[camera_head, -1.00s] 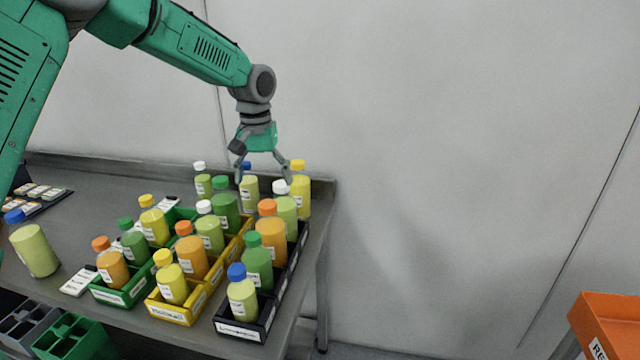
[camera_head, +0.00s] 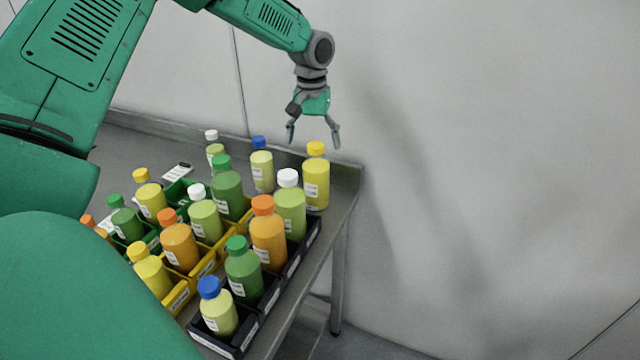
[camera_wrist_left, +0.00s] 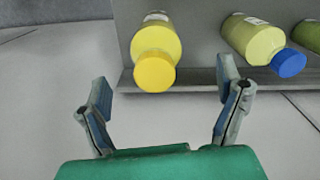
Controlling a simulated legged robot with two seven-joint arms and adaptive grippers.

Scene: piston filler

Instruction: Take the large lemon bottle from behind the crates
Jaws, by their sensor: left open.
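The large lemon bottle (camera_head: 316,185), pale yellow with a yellow cap, stands upright behind the crates near the table's back right corner. In the left wrist view, the lemon bottle (camera_wrist_left: 156,45) shows cap-first, between the fingers and nearer the left one. My left gripper (camera_head: 313,137) is open and empty, its fingertips just above the yellow cap in the head view. It also shows in the left wrist view (camera_wrist_left: 165,82), apart from the bottle. My right gripper is not in view.
A blue-capped bottle (camera_head: 262,172) stands left of the lemon bottle, and a white-capped one (camera_head: 215,152) further left. In front, a black crate (camera_head: 244,338), a yellow crate (camera_head: 179,298) and a green crate hold several bottles. A wall rises behind the table.

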